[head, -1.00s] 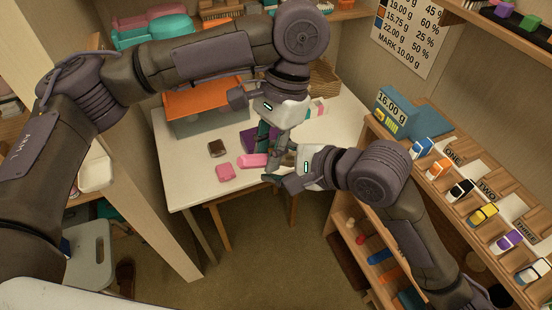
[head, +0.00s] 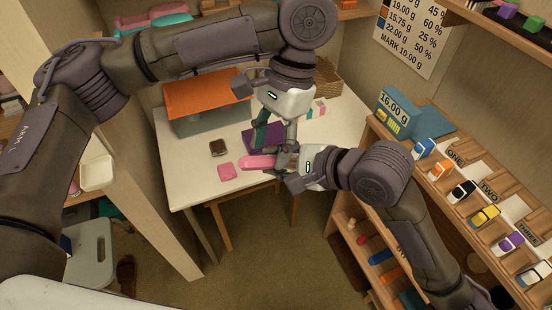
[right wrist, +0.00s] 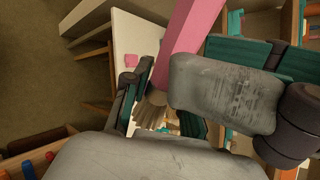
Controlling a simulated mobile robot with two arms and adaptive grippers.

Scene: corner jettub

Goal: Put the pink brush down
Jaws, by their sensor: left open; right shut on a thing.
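The pink brush (head: 258,161) has its pink handle pointing left over the front of the white table (head: 190,188) in the head view. My right gripper (head: 282,164) is shut on its bristle end. In the right wrist view the pink handle (right wrist: 194,30) runs up and the tan bristles (right wrist: 153,115) show between my right fingers. My left gripper (head: 276,134) is open, its teal fingers spread just behind the brush and close to my right gripper. Whether the brush touches the tabletop cannot be told.
A pink block (head: 227,171) and a brown block (head: 218,147) lie left of the brush. A purple item (head: 250,142) is partly hidden behind my left gripper. An orange-topped box (head: 205,95) stands behind. The table's left front is clear. A wooden rack (head: 470,190) stands at right.

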